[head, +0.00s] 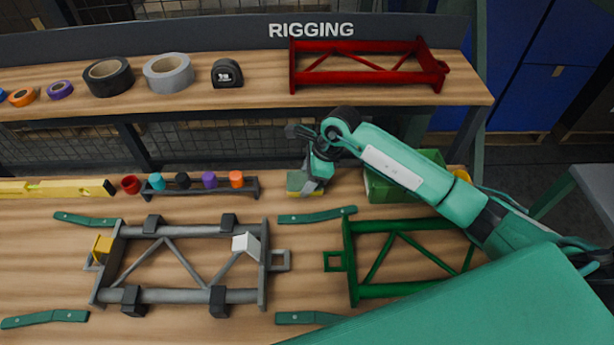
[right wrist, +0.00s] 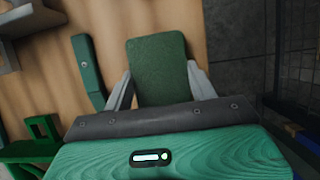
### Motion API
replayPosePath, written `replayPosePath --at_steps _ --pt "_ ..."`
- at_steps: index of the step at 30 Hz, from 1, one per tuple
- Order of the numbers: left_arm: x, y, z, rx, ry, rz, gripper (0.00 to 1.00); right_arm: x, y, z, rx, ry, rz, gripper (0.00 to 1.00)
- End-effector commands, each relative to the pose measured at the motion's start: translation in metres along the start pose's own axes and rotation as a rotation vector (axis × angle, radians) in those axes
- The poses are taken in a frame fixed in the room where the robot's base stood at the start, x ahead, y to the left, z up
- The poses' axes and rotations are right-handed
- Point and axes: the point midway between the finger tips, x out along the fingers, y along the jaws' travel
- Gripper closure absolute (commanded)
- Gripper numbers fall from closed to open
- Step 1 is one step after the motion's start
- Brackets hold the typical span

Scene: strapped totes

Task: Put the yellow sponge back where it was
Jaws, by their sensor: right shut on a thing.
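The yellow sponge (head: 294,187) with a green top face is in the head view, near the back of the workbench, between the rack of coloured caps and the green box. My right gripper (head: 310,180) is shut on it from above and partly covers it. In the right wrist view the sponge's green face (right wrist: 159,68) shows between the two grey fingers (right wrist: 160,92). I cannot tell whether the sponge touches the bench. My left gripper is not in view.
A green box (head: 378,190) stands right of the sponge, partly behind my right arm. A rack of coloured caps (head: 200,190) is left of it. A grey frame (head: 180,296), a green frame (head: 350,265) and green straps (head: 316,215) lie in front. A shelf (head: 200,100) runs behind.

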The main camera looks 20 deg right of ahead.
Motion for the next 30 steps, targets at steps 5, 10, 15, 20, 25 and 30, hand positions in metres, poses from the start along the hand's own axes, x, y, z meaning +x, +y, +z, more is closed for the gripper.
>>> replayPosePath --at_steps 5,10,15,20,25,30 --pt "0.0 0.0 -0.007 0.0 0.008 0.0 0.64 0.001 0.0 -0.001 0.0 0.0 0.0 0.21" --pt "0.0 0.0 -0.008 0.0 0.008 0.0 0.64 0.001 0.0 -0.001 0.0 0.0 0.0 0.21" --pt "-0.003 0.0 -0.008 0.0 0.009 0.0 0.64 -0.001 0.0 0.0 0.0 0.0 0.0 0.21" --pt "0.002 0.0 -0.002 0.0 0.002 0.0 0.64 -0.018 -0.001 0.0 -0.002 0.001 -0.003 0.21" --pt "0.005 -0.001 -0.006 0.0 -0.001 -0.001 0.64 -0.056 -0.001 -0.001 -0.002 0.001 -0.005 0.21" --pt "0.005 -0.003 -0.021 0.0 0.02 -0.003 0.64 -0.091 -0.001 0.0 -0.002 0.001 -0.003 0.21"
